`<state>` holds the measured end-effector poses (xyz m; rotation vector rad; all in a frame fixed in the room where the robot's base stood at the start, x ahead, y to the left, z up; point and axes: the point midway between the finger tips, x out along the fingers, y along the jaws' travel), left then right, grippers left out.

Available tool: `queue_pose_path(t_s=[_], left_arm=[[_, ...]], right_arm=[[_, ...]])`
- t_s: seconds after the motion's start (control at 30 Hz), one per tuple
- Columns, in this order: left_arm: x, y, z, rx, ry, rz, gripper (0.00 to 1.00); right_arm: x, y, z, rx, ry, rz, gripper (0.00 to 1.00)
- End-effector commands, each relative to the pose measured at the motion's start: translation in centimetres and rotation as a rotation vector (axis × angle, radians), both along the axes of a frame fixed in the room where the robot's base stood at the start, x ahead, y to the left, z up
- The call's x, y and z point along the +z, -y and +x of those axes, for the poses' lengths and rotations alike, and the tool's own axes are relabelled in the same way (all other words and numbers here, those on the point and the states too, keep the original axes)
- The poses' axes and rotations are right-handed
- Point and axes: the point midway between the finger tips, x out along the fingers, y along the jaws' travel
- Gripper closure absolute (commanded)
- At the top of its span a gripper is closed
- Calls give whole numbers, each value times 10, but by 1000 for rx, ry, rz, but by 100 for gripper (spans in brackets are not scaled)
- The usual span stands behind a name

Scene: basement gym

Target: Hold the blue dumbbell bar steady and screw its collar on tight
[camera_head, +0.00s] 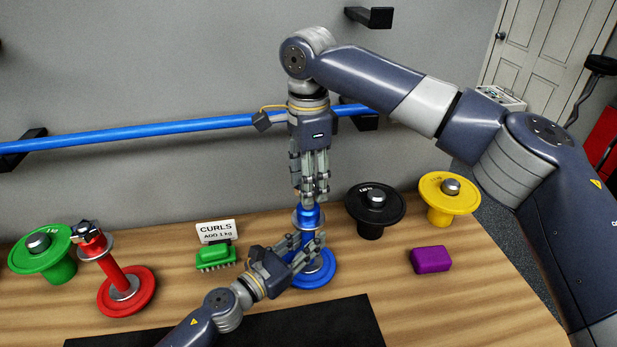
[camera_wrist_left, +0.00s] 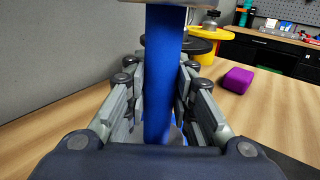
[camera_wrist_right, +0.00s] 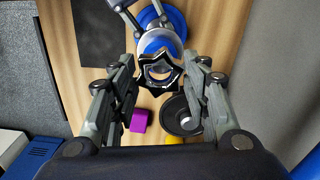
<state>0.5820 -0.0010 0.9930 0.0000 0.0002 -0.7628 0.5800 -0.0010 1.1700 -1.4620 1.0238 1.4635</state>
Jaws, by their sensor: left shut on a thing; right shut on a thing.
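The blue dumbbell bar (camera_head: 309,213) stands upright with its blue plate (camera_head: 318,277) at the bottom on the wooden bench. My left gripper (camera_head: 303,250) is shut around the bar from the side; the left wrist view shows the blue shaft (camera_wrist_left: 162,80) between its fingers. My right gripper (camera_head: 310,196) points straight down over the bar's top. In the right wrist view its fingers are shut on a dark, shiny star-shaped collar (camera_wrist_right: 146,75), with the bar's pale flange and blue plate below. Fingers hide the collar in the head view, and I cannot tell how far it is threaded.
A red dumbbell (camera_head: 118,272) and a green weight (camera_head: 42,258) stand at left. A green brush (camera_head: 215,257) lies before the CURLS card (camera_head: 216,231). Black (camera_head: 375,217) and yellow (camera_head: 450,200) weights and a purple block (camera_head: 431,260) are at right. A dark mat (camera_head: 260,325) lies in front.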

Motion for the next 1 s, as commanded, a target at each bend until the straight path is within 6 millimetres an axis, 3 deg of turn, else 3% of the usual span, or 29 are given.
queue_pose_path(t_s=[0.23, 0.6, 1.0], left_arm=[[0, -1, 0, 1, -1, 1, 100], [0, -1, 0, 2, -1, 1, 100], [0, -1, 0, 2, -1, 1, 100]], right_arm=[[0, 0, 0, 0, 0, 0, 86], [-18, 0, 0, 1, 1, -1, 86], [-17, 0, 0, 0, 1, -1, 86]])
